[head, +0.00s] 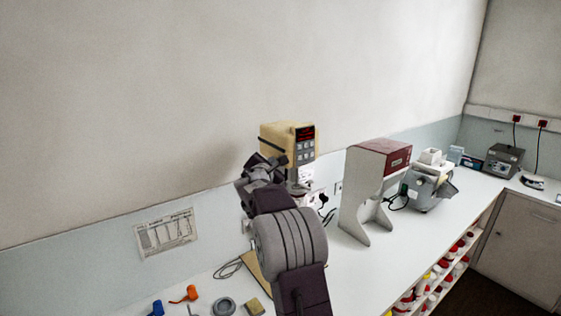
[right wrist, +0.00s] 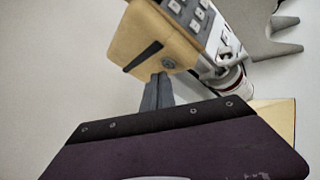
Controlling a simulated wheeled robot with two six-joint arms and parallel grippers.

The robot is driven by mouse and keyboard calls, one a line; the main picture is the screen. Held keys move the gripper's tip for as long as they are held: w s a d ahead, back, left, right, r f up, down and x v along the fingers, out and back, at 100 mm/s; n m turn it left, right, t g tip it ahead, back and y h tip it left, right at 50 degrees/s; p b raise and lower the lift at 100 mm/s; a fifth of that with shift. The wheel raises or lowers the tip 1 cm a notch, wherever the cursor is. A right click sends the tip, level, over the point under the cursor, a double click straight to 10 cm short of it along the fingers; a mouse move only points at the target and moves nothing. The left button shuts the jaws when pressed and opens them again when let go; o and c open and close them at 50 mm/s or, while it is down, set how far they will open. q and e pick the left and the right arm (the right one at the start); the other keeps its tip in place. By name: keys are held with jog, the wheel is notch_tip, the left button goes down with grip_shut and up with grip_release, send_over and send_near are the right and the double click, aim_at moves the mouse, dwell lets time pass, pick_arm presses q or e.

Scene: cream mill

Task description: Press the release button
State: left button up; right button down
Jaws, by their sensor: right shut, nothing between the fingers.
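The cream mill (head: 277,130) stands on the white bench against the wall, with a red display and a grey keypad (head: 305,153) on its front. In the right wrist view, the mill's cream side (right wrist: 140,38) shows a dark slot and a small round grey button (right wrist: 169,63). My right gripper (head: 277,163) is at the mill's left side. Its fingers (right wrist: 160,78) are shut and empty, tips just below the button in the picture. I cannot tell whether they touch it. My arm hides the mill's lower left part. My left gripper is out of view.
A white stand with a dark red top (head: 380,158) and a grey machine (head: 428,187) stand to the right. Small orange (head: 186,294) and blue (head: 155,308) items lie at the front left. The bench (head: 365,270) is clear right of my arm.

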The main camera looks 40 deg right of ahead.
jog(key=shift+a, duration=0.1)
jog(key=a, duration=0.5)
jog(key=shift+w+b, duration=0.3)
jog(key=shift+d, duration=0.1)
dwell(0.6)
